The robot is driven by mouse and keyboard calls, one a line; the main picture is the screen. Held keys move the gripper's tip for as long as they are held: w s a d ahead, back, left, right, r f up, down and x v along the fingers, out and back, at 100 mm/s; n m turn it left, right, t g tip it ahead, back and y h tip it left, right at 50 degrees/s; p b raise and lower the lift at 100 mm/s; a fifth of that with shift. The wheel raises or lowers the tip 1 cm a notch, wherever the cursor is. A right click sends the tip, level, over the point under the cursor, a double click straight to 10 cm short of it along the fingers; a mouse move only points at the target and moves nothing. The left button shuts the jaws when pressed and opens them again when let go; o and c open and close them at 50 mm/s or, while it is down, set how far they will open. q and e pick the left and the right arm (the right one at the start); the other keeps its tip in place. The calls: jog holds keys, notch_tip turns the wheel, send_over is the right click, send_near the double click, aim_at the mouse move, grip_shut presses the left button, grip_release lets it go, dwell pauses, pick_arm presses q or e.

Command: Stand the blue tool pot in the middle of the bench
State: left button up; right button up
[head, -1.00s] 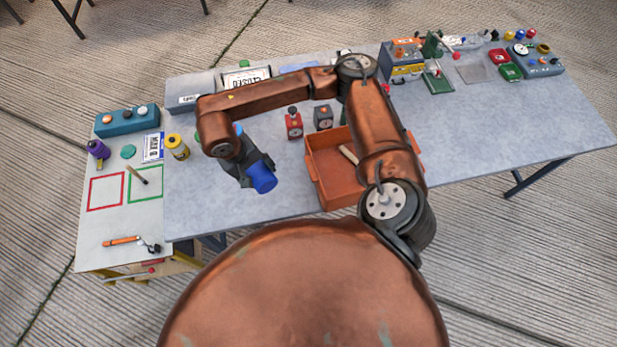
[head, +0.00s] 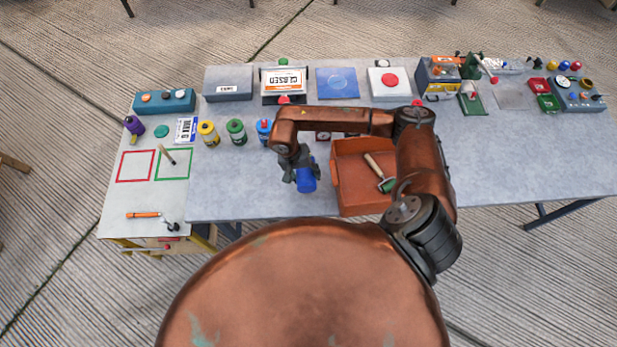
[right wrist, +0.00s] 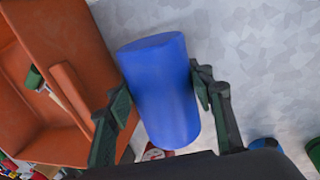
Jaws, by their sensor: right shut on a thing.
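The blue tool pot (head: 307,182) is a plain blue cylinder over the near part of the grey bench (head: 250,180), just left of the orange tray. My right gripper (head: 302,172) is shut on it. In the right wrist view the pot (right wrist: 160,90) sits between the two fingers (right wrist: 165,105), one on each side. I cannot tell whether its base touches the bench. My left gripper is not in view.
The orange tray (head: 337,180) holds a mallet (head: 378,172). Yellow (head: 208,134), green (head: 236,131) and blue-labelled (head: 264,131) cans stand left of my forearm. Boxes and panels line the back. Bare bench lies left of the pot and right of my arm.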

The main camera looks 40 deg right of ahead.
jog(key=shift+w+d+f, duration=0.3)
jog(key=shift+d+f, duration=0.15)
jog(key=shift+f, duration=0.15)
jog(key=shift+w+p+x, duration=0.2)
jog(key=shift+p+x, duration=0.05)
jog(key=shift+x, duration=0.75)
jog(key=shift+w+p+x, duration=0.2)
jog(key=shift+p+x, duration=0.05)
jog(key=shift+x, duration=0.75)
jog(key=shift+f, duration=0.15)
jog(key=shift+f, duration=0.1)
jog(key=o, duration=1.4)
